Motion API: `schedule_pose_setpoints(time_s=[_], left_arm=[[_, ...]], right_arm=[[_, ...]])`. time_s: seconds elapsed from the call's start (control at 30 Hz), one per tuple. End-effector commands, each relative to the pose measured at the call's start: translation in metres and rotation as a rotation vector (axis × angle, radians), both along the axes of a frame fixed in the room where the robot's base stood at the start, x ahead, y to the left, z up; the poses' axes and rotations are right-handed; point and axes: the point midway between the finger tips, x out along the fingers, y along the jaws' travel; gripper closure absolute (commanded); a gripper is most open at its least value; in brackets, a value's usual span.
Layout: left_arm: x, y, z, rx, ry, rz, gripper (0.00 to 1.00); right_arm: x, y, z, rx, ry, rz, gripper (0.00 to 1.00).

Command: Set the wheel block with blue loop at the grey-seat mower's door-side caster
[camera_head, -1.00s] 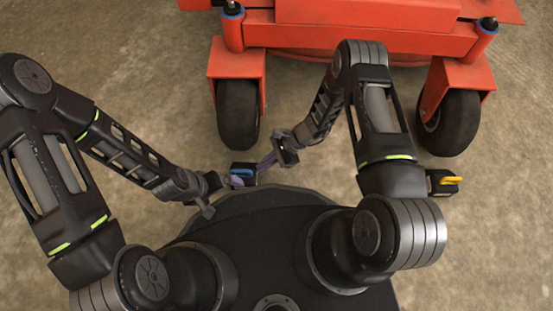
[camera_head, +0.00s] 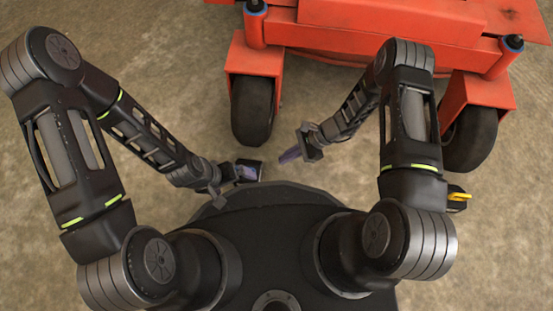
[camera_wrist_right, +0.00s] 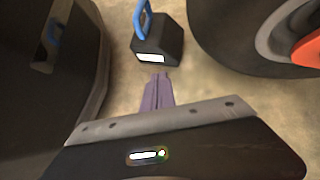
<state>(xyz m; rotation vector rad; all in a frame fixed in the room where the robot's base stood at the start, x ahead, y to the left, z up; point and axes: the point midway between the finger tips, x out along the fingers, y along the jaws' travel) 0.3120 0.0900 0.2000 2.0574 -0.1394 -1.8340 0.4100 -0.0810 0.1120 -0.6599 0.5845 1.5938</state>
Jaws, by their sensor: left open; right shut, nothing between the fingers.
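The dark wheel block (camera_head: 257,163) is on the floor near the front edge of my base. Its blue loop (camera_wrist_right: 143,20) shows in the right wrist view, on top of the upright block (camera_wrist_right: 165,43). In the head view the loop is mostly hidden by the purple fingers of my left gripper (camera_head: 245,174), which overlap the block; I cannot tell if they touch it. My right gripper (camera_head: 289,157) is shut and empty, to the right of the block and apart from it. Its fingers (camera_wrist_right: 157,92) point toward the block. The red mower's left caster (camera_head: 252,111) stands beyond the block; the mower's seat is out of view.
The mower's other caster (camera_head: 470,140) stands at the right. A second dark block with a yellow loop (camera_head: 459,196) is beside my right arm. The red mower frame (camera_head: 370,40) spans the top. Bare floor (camera_head: 345,165) lies between the casters.

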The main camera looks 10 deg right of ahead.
Motion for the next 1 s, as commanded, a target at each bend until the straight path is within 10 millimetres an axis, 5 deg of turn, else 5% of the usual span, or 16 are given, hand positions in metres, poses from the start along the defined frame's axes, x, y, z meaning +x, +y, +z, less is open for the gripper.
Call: schedule_pose_setpoints(time_s=[0.1,0.33,1.0], left_arm=[[-0.002,0.0,0.015,0.002,0.002,-0.001,0.0],[-0.005,0.0,0.026,0.0,0.009,-0.005,0.0],[-0.005,0.0,0.026,0.0,0.01,-0.005,0.0]], right_arm=[[0.003,-0.02,0.025,-0.002,-0.002,-0.004,1.0],[0.006,-0.044,0.047,-0.001,0.0,-0.003,1.0],[0.006,-0.049,0.049,-0.001,0.001,-0.001,1.0]])
